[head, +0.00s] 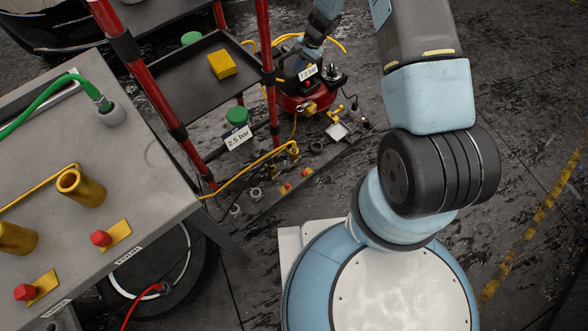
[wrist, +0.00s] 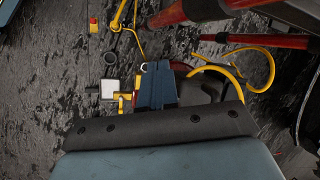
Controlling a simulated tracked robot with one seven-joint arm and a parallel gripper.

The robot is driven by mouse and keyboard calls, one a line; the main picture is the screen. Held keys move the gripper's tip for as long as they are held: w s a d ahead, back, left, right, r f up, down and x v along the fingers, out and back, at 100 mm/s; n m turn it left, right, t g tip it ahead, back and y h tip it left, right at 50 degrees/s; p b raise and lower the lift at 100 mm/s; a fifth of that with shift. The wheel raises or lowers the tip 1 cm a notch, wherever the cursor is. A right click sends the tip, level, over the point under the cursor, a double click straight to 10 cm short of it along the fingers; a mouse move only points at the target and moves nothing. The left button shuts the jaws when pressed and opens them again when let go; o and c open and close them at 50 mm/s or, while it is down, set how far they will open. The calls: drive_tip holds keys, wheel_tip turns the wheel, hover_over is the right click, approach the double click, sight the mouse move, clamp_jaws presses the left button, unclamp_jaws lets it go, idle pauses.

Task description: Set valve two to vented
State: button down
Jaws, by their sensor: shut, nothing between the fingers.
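Which valve is valve two I cannot tell; the small labels are unreadable. Two red-knobbed yellow plates sit on the grey bench: an upper one (head: 113,237) and a lower one (head: 38,290). Small red-and-yellow pieces (head: 286,187) lie low by the floor, and one shows in the wrist view (wrist: 93,26). A yellow fitting (head: 335,115) stands beside a white square plate (head: 339,131), which also shows in the wrist view (wrist: 108,88). My gripper (head: 308,50) is over the red compressor (head: 290,102). In the wrist view my gripper (wrist: 156,66) is shut and empty.
A red-posted cart (head: 264,50) stands between bench (head: 150,190) and compressor, its tray carrying a yellow block (head: 222,65). A yellow hose (head: 245,172) runs low past the cart. Tags read 2.5 bar (head: 238,138) and 7.0 bar (head: 308,72). Floor at right is clear.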

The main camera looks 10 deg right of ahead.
sight(288, 186)
drive_tip(key=s+f+m, duration=0.1)
drive_tip(key=s+f, duration=0.5)
drive_tip(key=f, duration=0.7)
drive_tip(key=s+d+f+m+g, duration=0.1)
drive_tip(key=s+f, duration=0.5)
drive_tip(key=f, duration=0.7)
drive_tip(key=s+f+m+g+h, duration=0.1)
drive_tip(key=s+f, duration=0.5)
drive_tip(key=f, duration=0.8)
drive_tip(key=shift+s+d+m, duration=0.15)
drive_tip(key=shift+d+m, duration=0.15)
drive_tip(key=shift+m, duration=0.3)
drive_tip(key=x, duration=0.9)
drive_tip(key=shift+s+a+f, duration=0.1)
drive_tip(key=shift+s+f, duration=0.1)
drive_tip(key=shift+f, duration=0.15)
drive_tip(key=s+a, duration=0.1)
drive_tip(key=a, duration=0.1)
drive_tip(key=shift+s+a, duration=0.3)
drive_tip(key=shift+s, duration=0.05)
drive_tip(key=shift+s+a, duration=0.25)
drive_tip(key=shift+a, duration=0.15)
